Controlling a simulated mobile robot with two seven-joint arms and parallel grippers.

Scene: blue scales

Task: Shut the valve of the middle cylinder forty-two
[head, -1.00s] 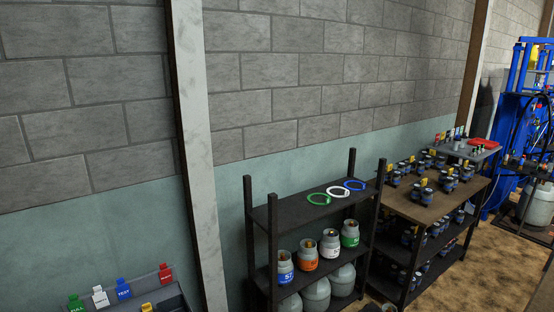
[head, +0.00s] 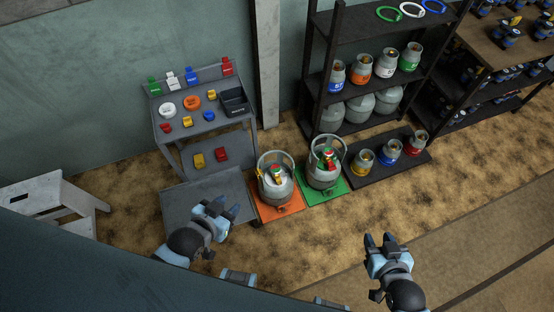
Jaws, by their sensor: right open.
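Two large grey gas cylinders with collar handles stand on the floor in the head view. One cylinder (head: 274,193) is on an orange mat (head: 290,213); the other cylinder (head: 322,176) is on a green mat (head: 338,190). Both have small red, green or yellow parts at the valve on top. No number is readable, so I cannot tell which is forty-two. My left gripper (head: 228,206) appears open and empty, left of the orange-mat cylinder and apart from it. My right gripper (head: 379,239) is open and empty, in front and to the right of the green-mat cylinder.
A grey cart (head: 215,129) with coloured tags and a dark tray (head: 234,101) stands behind left. A grey plate (head: 180,209) lies before it. A black rack (head: 325,22) holds small and large cylinders. Several small cylinders stand on a low dark platform (head: 366,180). A white stool (head: 55,195) is far left.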

